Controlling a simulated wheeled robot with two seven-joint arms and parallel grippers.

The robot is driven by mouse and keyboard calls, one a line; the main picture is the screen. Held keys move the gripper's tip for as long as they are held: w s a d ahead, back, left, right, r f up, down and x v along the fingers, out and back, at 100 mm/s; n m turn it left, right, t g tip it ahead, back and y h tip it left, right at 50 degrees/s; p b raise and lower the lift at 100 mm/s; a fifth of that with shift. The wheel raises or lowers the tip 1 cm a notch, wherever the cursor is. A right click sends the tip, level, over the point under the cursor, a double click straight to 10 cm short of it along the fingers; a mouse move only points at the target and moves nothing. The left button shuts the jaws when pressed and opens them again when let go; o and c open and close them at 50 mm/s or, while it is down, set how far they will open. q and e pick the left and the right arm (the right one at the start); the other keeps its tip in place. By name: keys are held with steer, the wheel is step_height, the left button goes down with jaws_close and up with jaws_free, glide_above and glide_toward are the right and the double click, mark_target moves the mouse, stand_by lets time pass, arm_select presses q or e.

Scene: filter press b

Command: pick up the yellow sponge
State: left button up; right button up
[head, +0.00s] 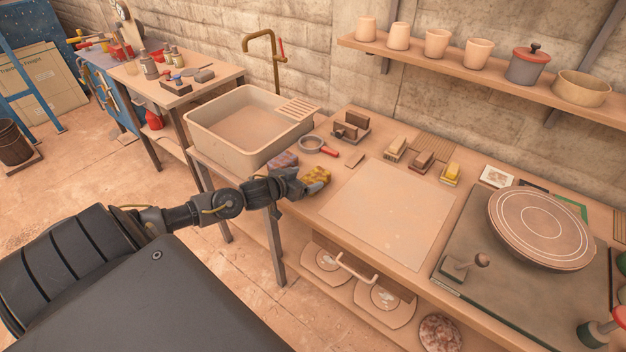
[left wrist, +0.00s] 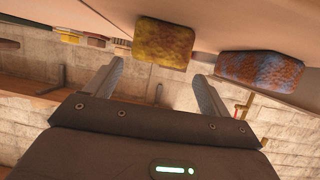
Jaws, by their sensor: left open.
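The yellow sponge (head: 317,175), mottled with brown, lies on the worktop near its front edge, right of the sink. It also shows in the left wrist view (left wrist: 164,43), upside down in that picture. My left gripper (head: 297,184) is at the sponge's near left side. In the left wrist view its two fingers (left wrist: 158,72) are spread apart, with the sponge just past the tips, roughly centred between them. I see no grip on it. My right gripper is not in view.
A blue and rust sponge (head: 284,160) lies close beside the yellow one; the left wrist view shows it too (left wrist: 260,72). The sink (head: 215,140) stands to the left. A sieve (head: 312,143) and several brushes lie behind. A bare board (head: 388,212) lies to the right.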

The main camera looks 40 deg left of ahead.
mark_target(313, 177)
arm_select(q)
steer(key=shift+d+p+x, duration=0.2)
steer(key=shift+p+x, duration=0.5)
steer(key=shift+x, duration=1.9)
steer(key=shift+s+f, duration=0.1)
steer(key=shift+f, duration=0.1)
steer(key=shift+c, duration=0.4)
steer(key=c, duration=1)
